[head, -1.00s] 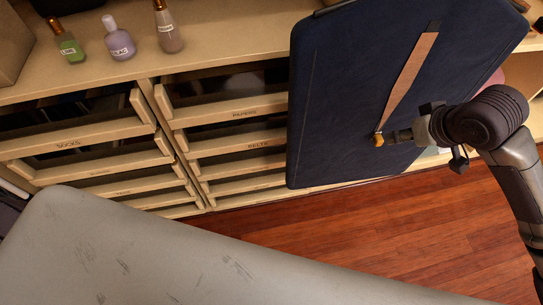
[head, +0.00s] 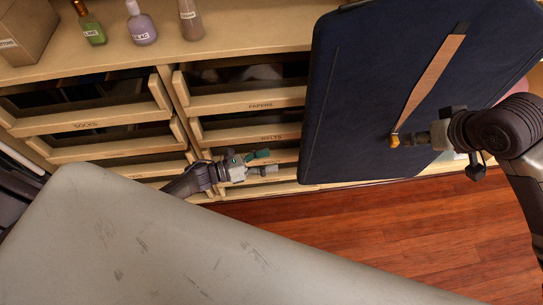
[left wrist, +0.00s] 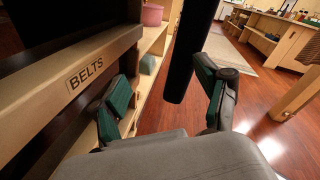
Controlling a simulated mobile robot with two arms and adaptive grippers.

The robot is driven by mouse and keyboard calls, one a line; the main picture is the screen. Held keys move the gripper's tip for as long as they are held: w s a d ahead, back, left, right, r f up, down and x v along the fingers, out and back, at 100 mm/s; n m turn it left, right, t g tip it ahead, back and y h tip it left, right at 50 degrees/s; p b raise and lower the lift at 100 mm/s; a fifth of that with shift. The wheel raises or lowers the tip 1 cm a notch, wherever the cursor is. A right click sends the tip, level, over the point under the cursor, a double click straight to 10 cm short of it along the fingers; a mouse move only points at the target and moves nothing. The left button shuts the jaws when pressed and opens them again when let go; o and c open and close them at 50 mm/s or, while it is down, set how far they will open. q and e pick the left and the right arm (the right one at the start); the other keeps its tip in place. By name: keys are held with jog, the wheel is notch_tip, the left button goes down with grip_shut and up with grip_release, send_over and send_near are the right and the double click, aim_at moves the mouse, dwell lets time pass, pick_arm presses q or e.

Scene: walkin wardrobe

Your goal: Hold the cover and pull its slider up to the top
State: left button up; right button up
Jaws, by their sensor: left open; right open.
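The navy cover (head: 350,90) hangs upright on the right of the head view. A tan strip (head: 432,80) runs up its face from the small orange slider (head: 395,140) near the lower part. My right gripper (head: 408,139) is open with its fingertips at the slider; contact is unclear. My left gripper (head: 268,162) is open and empty, left of the cover's lower left edge and in front of the drawers. In the left wrist view, the cover (left wrist: 188,55) shows edge-on as a dark slab ahead, between the directions of the open fingers (left wrist: 165,98).
Drawers labelled socks, papers and belts (head: 270,137) stand close behind my left gripper. Several bottles (head: 141,25) and a box (head: 22,30) stand on the top. Wooden floor (head: 330,220) lies open below the cover. A grey surface (head: 150,240) fills the lower left.

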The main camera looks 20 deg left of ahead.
aim_at(320, 155)
pick_arm(q)
notch_tip(320, 155, up, 5)
jog(key=s+d+m+g+h, duration=0.1)
jog(key=d+m+g+h, duration=0.15)
jog(key=m, duration=0.55)
jog(key=shift+g, duration=0.35)
jog(key=x, duration=1.3)
jog(key=shift+c, duration=0.2)
grip_shut()
